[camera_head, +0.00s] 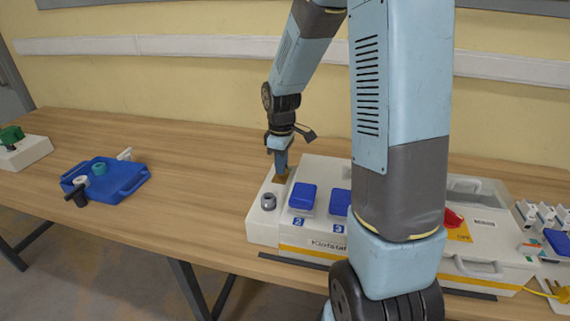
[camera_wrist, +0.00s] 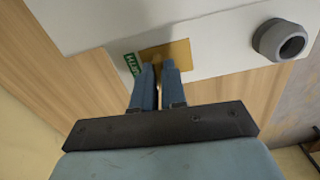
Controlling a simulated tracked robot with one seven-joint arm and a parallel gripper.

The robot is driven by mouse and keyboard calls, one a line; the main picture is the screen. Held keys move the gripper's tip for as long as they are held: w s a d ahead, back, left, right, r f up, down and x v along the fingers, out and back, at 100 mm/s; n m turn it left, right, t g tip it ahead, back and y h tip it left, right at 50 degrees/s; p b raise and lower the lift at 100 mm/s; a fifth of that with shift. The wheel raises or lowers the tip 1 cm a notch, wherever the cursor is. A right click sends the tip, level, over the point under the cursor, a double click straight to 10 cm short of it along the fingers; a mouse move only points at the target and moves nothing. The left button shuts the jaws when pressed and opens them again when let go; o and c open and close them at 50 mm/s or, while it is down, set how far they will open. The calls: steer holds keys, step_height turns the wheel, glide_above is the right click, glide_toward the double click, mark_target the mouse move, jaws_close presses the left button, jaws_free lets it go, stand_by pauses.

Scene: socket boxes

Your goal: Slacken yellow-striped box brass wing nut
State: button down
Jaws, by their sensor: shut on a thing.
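The yellow-striped box (camera_head: 262,228) is light grey with a yellow stripe along its lower front, and stands on the wooden table. My gripper (camera_head: 281,170) points down at the box's left end, over a brass plate (camera_head: 283,179). In the wrist view, the two fingers (camera_wrist: 159,68) are close together against the brass plate (camera_wrist: 180,52) on the pale box face (camera_wrist: 215,25). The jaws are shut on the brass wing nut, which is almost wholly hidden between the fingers. A green label (camera_wrist: 132,63) sits beside the plate.
A grey cable gland (camera_head: 268,201) sticks up near the gripper; it also shows in the wrist view (camera_wrist: 280,40). Blue socket covers (camera_head: 302,196) lie to the right. A blue tray (camera_head: 120,178) with small parts stands at left. Table between tray and box is clear.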

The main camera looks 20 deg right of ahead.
steer(key=shift+s+f+n, duration=0.15)
steer(key=shift+n, duration=0.45)
steer(key=c, duration=1.2)
jaws_free()
steer(key=shift+r, duration=0.25)
step_height(320, 180, up, 13)
steer(key=shift+r, duration=0.2)
